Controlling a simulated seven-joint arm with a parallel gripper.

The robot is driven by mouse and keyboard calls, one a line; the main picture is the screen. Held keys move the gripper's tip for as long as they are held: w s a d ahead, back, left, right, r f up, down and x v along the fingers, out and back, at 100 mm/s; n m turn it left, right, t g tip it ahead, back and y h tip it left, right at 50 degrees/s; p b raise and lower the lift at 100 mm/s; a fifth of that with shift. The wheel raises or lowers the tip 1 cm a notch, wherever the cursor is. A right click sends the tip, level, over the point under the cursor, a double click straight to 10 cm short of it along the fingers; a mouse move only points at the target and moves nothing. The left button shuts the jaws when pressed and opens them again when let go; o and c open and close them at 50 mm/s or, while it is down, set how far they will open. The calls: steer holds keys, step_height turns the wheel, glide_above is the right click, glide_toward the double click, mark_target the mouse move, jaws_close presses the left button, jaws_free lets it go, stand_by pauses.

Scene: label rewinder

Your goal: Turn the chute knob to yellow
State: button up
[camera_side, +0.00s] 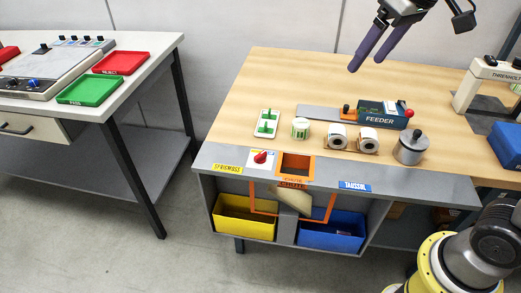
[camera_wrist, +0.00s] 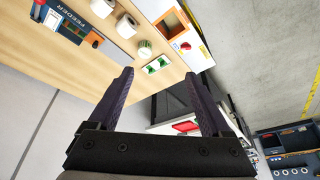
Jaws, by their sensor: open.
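The chute knob (camera_side: 261,157) is red and sits on a white plate on the grey front strip of the bench, left of the orange-framed chute opening (camera_side: 296,166). It also shows in the wrist view (camera_wrist: 186,46). Its exact pointing direction is too small to tell. Below the opening, a tan flap (camera_side: 295,199) hangs tilted inside an orange frame. A yellow bin (camera_side: 243,222) stands below left and a blue bin (camera_side: 331,237) below right. My gripper (camera_side: 366,65) is open and empty, high above the back of the bench, far from the knob; its fingers show in the wrist view (camera_wrist: 158,72).
Behind the knob stand a green-marked white plate (camera_side: 267,123), a green-and-white roll (camera_side: 300,129), two white rolls, a metal weight (camera_side: 411,148) and the feeder (camera_side: 384,114). A second table with green and red trays (camera_side: 120,63) stands left. The wooden back left area is clear.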

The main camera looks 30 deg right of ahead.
steer(key=w+a+f+g, duration=0.1)
steer(key=w+a+f, duration=0.25)
steer(key=w, duration=0.65)
steer(key=n+g, duration=0.2)
steer(key=g, duration=0.1)
glide_above(260, 154)
step_height(260, 154, down, 15)
step_height(260, 154, down, 13)
steer(key=shift+f, duration=0.1)
jaws_close()
